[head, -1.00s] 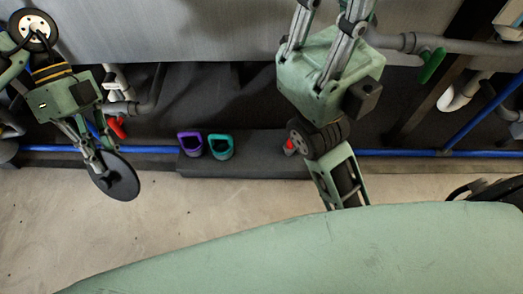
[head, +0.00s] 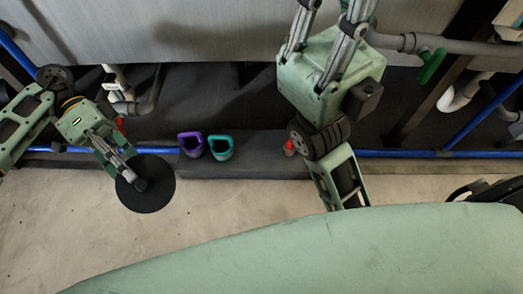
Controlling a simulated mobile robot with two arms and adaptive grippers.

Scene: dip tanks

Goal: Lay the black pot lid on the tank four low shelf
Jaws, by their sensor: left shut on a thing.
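The black pot lid (head: 152,198) is a flat dark disc at the left of the head view, seen nearly face-on. My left gripper (head: 132,178) is shut on it and holds it in front of the low shelf's left end, apart from the shelf. A dark low shelf (head: 235,171) runs under the grey tank (head: 180,35); no tank number is readable. My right gripper (head: 325,38) reaches up in front of the tank; its fingertips are cut off by the top edge, so its opening is hidden.
A purple ring-handled object (head: 190,147) and a teal one (head: 221,149) stand on the shelf, with a small red-topped item (head: 289,147) near my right arm. A blue pipe (head: 430,153) runs along the shelf line. A green-handled valve (head: 432,66) is at right.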

